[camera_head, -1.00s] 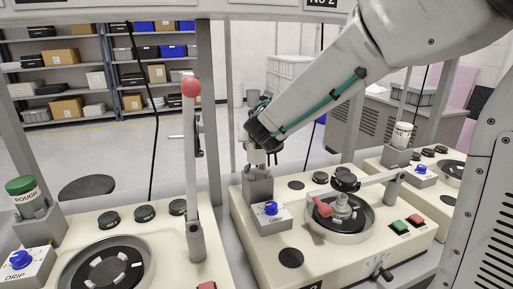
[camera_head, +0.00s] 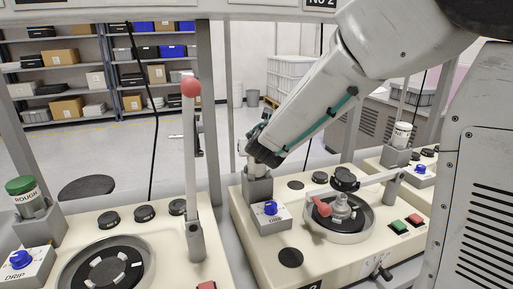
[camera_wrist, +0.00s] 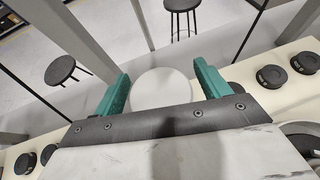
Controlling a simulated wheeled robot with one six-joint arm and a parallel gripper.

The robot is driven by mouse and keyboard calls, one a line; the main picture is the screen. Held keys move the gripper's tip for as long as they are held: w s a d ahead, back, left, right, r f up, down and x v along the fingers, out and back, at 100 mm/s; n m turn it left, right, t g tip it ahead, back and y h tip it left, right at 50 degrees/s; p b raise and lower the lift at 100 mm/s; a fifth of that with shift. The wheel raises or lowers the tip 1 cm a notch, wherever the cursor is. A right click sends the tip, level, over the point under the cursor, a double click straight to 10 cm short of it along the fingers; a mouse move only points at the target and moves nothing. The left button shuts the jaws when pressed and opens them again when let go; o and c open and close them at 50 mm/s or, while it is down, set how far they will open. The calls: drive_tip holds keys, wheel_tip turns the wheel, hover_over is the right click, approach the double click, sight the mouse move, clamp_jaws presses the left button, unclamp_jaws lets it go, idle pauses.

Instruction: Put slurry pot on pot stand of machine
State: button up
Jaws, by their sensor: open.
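The slurry pot shows in the wrist view as a white round top (camera_wrist: 162,88) between the two teal fingers of my gripper (camera_wrist: 160,92). The fingers are open, one on each side of it, with a small gap visible at least on the right. In the head view my gripper (camera_head: 257,148) is low over the grey pot stand (camera_head: 257,188) of the middle machine (camera_head: 265,248). The pot appears upright at the top of this stand, but my gripper hides most of it. I cannot see whether its base is fully seated.
A blue-knobbed drip box (camera_head: 270,217) is in front of the stand. A polishing plate with a red-handled fixture (camera_head: 341,212) is to the right. A tall lever with a red ball (camera_head: 191,88) stands left. A green-lidded pot (camera_head: 24,192) is on the left machine.

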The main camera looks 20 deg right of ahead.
drive_tip(key=shift+r, duration=0.1)
drive_tip(key=shift+s+r, duration=0.15)
drive_tip(key=v, duration=1.2)
drive_tip(key=s+d+m+g+h, duration=0.5)
drive_tip(key=s+d+m, duration=0.7)
drive_tip(key=m, duration=0.7)
drive_tip(key=s+a+f+m+g+y, duration=0.2)
drive_tip(key=s+a+m+g+y, duration=0.1)
drive_tip(key=s+m, duration=0.4)
drive_tip(key=s+a+f+m+g+y, duration=0.2)
drive_tip(key=s+a+m+g+y, duration=0.1)
drive_tip(key=s+m, duration=0.4)
drive_tip(key=s+a+y, duration=0.1)
drive_tip(key=s, duration=0.2)
drive_tip(key=shift+a+f+m, duration=0.25)
drive_tip(key=shift+m, duration=0.15)
